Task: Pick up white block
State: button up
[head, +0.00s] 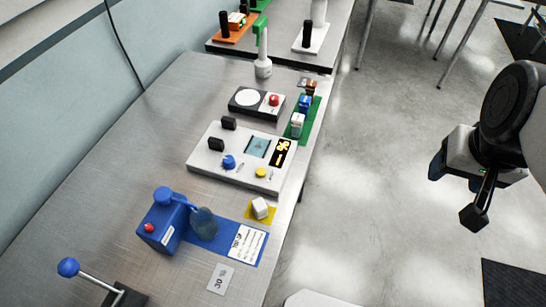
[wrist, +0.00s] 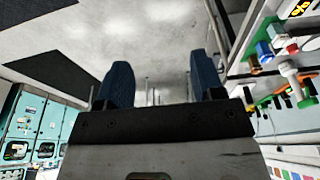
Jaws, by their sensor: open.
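A small white block (head: 261,207) sits on a yellow square (head: 249,214) near the right edge of the metal table, beside a blue mat. My gripper (head: 438,168) is over the floor at the right, well away from the table and the block. In the wrist view my gripper (wrist: 163,80) shows two dark blue fingers standing apart with nothing between them. The white block cannot be made out in the wrist view.
A green strip (head: 311,124) holds several small blocks. Open floor lies between table and gripper.

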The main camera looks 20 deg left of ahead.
jog(key=n+g, duration=0.3)
jog(key=n, duration=0.6)
send_over(260, 204)
notch_tip(260, 204, down, 15)
jog(key=shift+r, duration=0.15)
jog(key=shift+f, duration=1.3)
jog(key=shift+f, duration=0.1)
